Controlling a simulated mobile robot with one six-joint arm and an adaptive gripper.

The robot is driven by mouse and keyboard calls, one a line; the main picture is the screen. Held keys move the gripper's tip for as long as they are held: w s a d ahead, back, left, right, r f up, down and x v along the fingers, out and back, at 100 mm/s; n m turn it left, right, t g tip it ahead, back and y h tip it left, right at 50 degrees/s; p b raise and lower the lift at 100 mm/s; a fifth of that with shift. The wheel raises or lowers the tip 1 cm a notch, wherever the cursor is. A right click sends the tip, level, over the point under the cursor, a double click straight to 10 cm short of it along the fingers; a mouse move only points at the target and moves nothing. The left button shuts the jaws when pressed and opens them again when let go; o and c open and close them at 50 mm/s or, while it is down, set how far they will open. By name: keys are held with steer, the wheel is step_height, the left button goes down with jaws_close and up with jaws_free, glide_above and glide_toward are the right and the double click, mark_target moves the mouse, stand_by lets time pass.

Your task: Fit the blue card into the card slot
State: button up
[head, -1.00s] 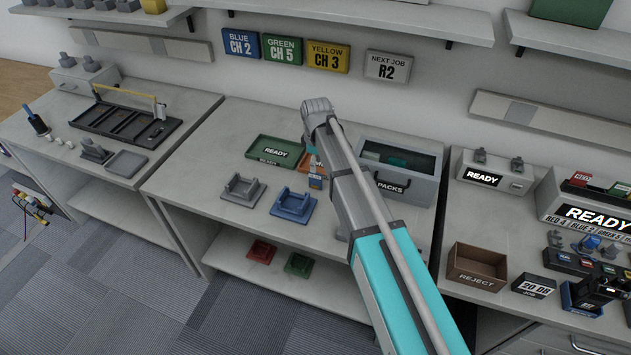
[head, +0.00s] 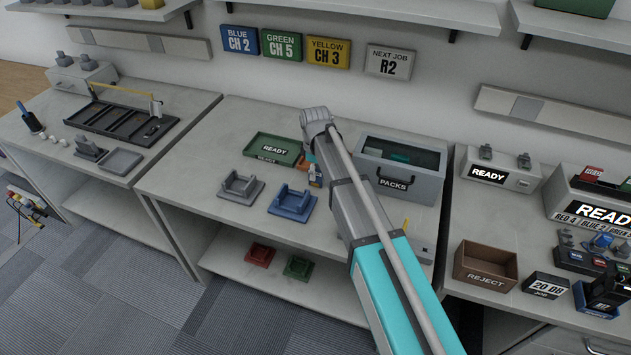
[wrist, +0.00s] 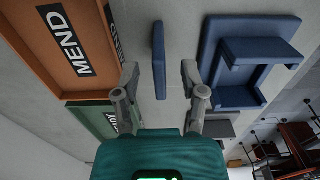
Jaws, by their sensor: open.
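A thin blue piece, which looks like the blue card (wrist: 159,45), shows edge-on in the wrist view. My gripper (wrist: 160,80) is open, with one finger on each side of it and gaps between. I cannot tell whether the piece lies flat or stands. In the head view my gripper (head: 315,172) is mostly hidden behind my arm, beside the orange tray. A blue cradle (head: 292,206) stands just in front of it on the middle bench; it also shows at the right of the wrist view (wrist: 230,95). I cannot make out the card slot for certain.
A green READY tray (head: 258,143) and an orange MEND tray (wrist: 105,80) lie close to my gripper. A grey cradle (head: 240,188) stands left of the blue one. A grey PACKS box (head: 425,188) stands to the right.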

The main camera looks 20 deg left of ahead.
steer(key=shift+c, duration=0.2)
stand_by(0.4)
jaws_close()
